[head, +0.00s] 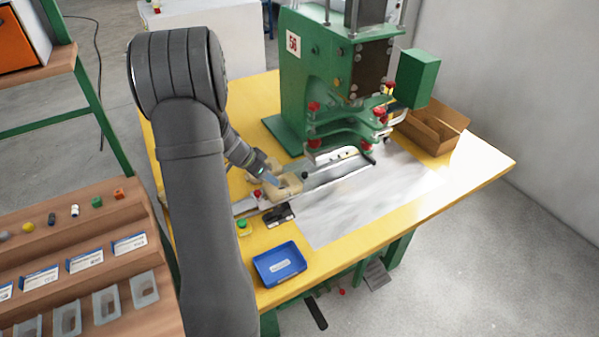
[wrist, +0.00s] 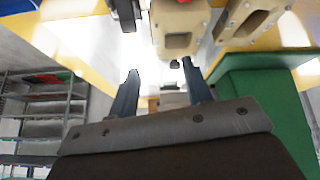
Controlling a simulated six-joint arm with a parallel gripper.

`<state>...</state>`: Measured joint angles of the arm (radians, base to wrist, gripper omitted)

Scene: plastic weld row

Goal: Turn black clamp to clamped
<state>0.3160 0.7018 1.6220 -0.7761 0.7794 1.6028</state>
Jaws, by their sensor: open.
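My gripper (head: 272,181) is over the left part of the yellow table, close to a tan block-like fixture (head: 285,189). In the wrist view my gripper (wrist: 159,70) has its two dark fingers apart, with nothing held between them. A black part (head: 278,214) sits on the table just in front of the tan fixture. I cannot tell for sure whether it is the black clamp, or which position it is in. A small dark knob (wrist: 175,63) shows near the right fingertip in the wrist view; contact cannot be told.
The green press (head: 300,85) stands behind the fixture, with red-knobbed arms over a metal rail (head: 335,179). A blue tray (head: 279,264), a green button (head: 243,225) and a cardboard box (head: 432,128) are on the table. A pale sheet (head: 375,200) covers the right front.

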